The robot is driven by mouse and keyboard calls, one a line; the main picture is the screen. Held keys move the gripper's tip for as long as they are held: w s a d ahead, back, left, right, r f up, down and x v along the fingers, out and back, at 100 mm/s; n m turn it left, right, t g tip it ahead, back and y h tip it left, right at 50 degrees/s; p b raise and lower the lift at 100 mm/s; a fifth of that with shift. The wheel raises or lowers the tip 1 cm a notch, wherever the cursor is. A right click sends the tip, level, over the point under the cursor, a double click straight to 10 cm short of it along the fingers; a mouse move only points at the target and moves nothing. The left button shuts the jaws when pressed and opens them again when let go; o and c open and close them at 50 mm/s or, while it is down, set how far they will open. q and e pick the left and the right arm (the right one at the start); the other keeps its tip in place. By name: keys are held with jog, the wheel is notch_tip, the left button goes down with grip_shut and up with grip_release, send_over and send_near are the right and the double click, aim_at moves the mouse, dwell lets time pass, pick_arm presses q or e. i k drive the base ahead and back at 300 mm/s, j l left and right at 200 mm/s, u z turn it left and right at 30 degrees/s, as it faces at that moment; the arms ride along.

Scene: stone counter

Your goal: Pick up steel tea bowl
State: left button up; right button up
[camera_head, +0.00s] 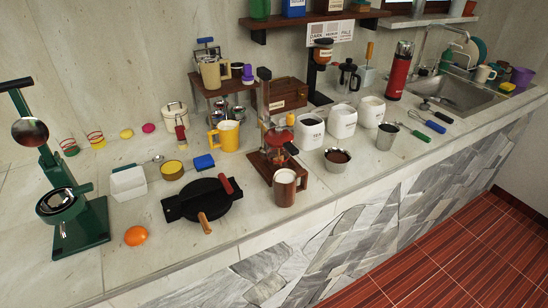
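A steel bowl (337,168) with dark brown contents stands upright near the counter's front edge, right of the mug under the red press. A smaller steel cup (385,140) stands farther right, in front of the white canisters. I cannot tell for sure which one is the tea bowl; the larger one looks more like a bowl. Neither of my grippers is in view, and nothing touches either vessel.
Several utensils (427,126) lie to the right. A black round iron (203,199) and an orange (136,235) lie left. Counter in front of the bowl is clear.

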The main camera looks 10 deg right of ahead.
aim_at(337, 159)
jog(key=l+u, duration=0.8)
jog(key=l, duration=0.2)
jog(key=l+u, duration=0.4)
jog(key=k+l+u, duration=0.15)
jog(key=l+u, duration=0.25)
jog(key=l, duration=0.15)
